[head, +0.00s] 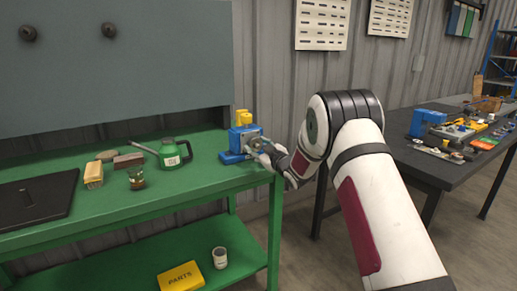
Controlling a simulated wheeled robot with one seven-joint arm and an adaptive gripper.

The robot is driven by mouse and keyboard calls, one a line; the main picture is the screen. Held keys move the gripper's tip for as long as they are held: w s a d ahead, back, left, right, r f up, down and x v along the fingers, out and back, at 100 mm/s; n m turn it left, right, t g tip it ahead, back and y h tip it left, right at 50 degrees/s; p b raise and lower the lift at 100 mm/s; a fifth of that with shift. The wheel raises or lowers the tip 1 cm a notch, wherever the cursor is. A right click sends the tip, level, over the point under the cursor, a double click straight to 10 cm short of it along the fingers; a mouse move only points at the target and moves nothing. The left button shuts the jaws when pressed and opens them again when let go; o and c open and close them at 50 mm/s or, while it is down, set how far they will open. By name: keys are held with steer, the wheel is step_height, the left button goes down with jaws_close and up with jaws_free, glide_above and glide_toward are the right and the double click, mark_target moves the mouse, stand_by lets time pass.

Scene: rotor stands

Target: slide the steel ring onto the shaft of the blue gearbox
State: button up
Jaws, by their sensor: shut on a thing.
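The blue gearbox (236,142) stands at the right end of the green bench, on a blue foot. My gripper (265,148) is at the gearbox's right side, reaching in from the right, and is shut on the steel ring. The ring is small here and mostly lost among the fingers and the grey metal (254,141) at the gearbox's side. The shaft is not clearly seen, so I cannot tell whether the ring is around it or only in front of it.
On the green bench (205,170) stand a green can (172,154) with a long spout, a small jar (136,178), a yellow-sided brush or block (93,176) and a black plate (35,200). A yellow parts box (181,277) and white cup (220,257) sit below. A cluttered dark table (440,168) is right.

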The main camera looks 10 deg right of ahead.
steer(key=shift+w, duration=0.1)
stand_by(0.3)
steer(key=shift+w+a+b, duration=0.15)
steer(key=shift+w+b, duration=0.2)
steer(key=shift+b, duration=0.15)
steer(key=shift+w+a+b, duration=0.2)
steer(key=shift+w+b, duration=0.3)
steer(key=shift+w, duration=0.05)
steer(key=o, duration=1.6)
steer(key=shift+s, duration=0.15)
steer(key=shift+p+v, duration=2)
steer(key=shift+v, duration=2.4)
